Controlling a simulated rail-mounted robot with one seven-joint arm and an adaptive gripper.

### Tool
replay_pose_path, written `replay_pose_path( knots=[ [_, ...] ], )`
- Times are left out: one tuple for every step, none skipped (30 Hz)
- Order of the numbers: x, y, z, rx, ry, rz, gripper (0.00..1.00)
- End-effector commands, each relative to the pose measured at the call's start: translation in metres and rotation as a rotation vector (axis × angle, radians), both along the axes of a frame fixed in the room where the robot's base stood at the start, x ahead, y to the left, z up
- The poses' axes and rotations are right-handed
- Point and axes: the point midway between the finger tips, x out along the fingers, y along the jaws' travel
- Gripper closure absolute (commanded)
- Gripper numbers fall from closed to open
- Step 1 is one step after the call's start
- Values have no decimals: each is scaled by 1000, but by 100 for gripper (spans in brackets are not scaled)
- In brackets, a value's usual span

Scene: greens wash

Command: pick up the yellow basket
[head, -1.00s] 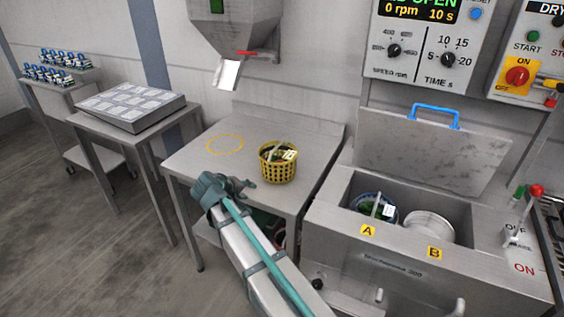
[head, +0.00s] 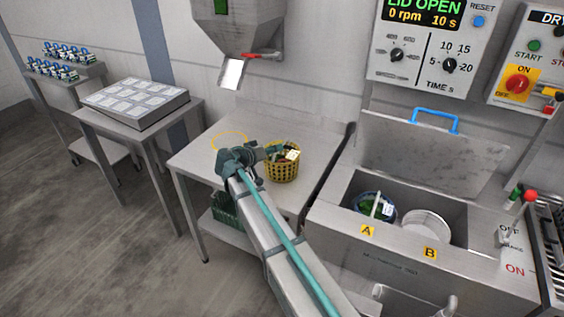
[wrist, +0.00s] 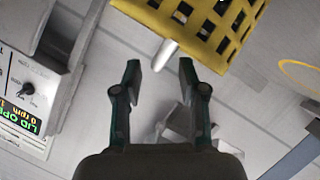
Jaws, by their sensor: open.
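The yellow basket (head: 283,172) is a perforated tub standing on the steel table, with greens and a white label inside its top. In the wrist view the basket (wrist: 195,25) fills the top edge, beyond the fingertips. My gripper (wrist: 160,72) is open there, with nothing between its fingers. A pale rod (wrist: 166,50) shows by the basket's edge, just past the fingertips; it may be the basket's handle.
A yellow ring is marked on the steel table (head: 215,165), left of the basket. A chute (head: 231,73) hangs above the table. The open spinner (head: 400,268) at the right holds a blue-rimmed basket (head: 368,203) in A and a white round insert (head: 425,225) in B.

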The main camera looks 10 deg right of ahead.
Motion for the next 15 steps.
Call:
replay_pose_path(
  knots=[
    [3, -2, -1, -1, 1, 0, 59],
    [3, -3, -1, -1, 1, 0, 59],
    [4, -5, -2, 0, 1, 0, 59],
    [5, -6, -2, 0, 1, 0, 59],
    [7, -7, -2, 0, 1, 0, 59],
    [9, -10, -2, 0, 2, -2, 59],
    [11, -12, -2, -1, 3, -1, 59],
    [14, -15, -2, -1, 3, -1, 59],
    [18, -18, -2, -1, 2, -1, 59],
    [20, -21, -2, -1, 3, -1, 59],
    [23, -25, -3, -1, 3, -1, 59],
    [27, -29, -5, -2, 3, -2, 59],
    [30, -32, -7, -1, 3, -1, 59],
    [32, -35, -9, -1, 3, -1, 59],
    [34, -38, -10, -1, 2, -1, 59]
  ],
)
